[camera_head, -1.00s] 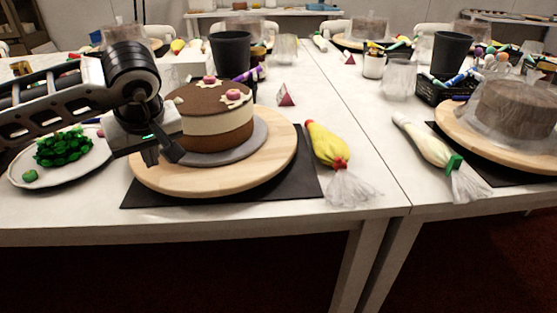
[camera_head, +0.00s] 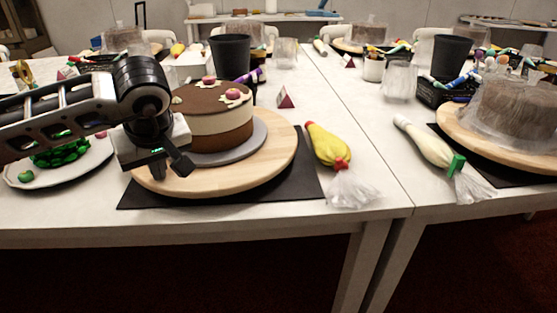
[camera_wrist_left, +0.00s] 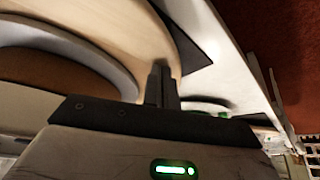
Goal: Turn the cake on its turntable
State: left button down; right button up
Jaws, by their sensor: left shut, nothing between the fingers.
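The cake (camera_head: 216,122), brown and cream with pink flowers on top, sits on a grey board (camera_head: 248,143) on the round wooden turntable (camera_head: 268,165). My left gripper (camera_head: 182,166) is shut and empty at the turntable's front-left part, in front of the cake. In the left wrist view its fingers (camera_wrist_left: 160,85) lie against or close over the wooden top (camera_wrist_left: 130,30); I cannot tell whether they touch. The grey board's rim (camera_wrist_left: 75,45) and the cake's brown side (camera_wrist_left: 40,72) also show there. My right gripper is not in view.
A black mat (camera_head: 300,182) lies under the turntable. A yellow piping bag (camera_head: 328,146) lies to its right. A plate of green decorations (camera_head: 55,170) is at the left, partly behind my arm. A black cup (camera_head: 231,55) stands behind the cake. A second, wrapped cake (camera_head: 515,110) is at the right.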

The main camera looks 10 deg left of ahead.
aim_at(176, 181)
pick_arm(q)
jog(key=shift+s+d, duration=0.15)
jog(key=shift+d, duration=0.4)
jog(key=shift+d, duration=0.1)
jog(key=shift+s+d, duration=0.1)
jog(key=shift+d, duration=1.05)
jog(key=shift+r+p, duration=1)
jog(key=shift+r, duration=0.4)
jog(key=shift+r, duration=0.1)
notch_tip(176, 181, up, 6)
jog(key=p, duration=0.4)
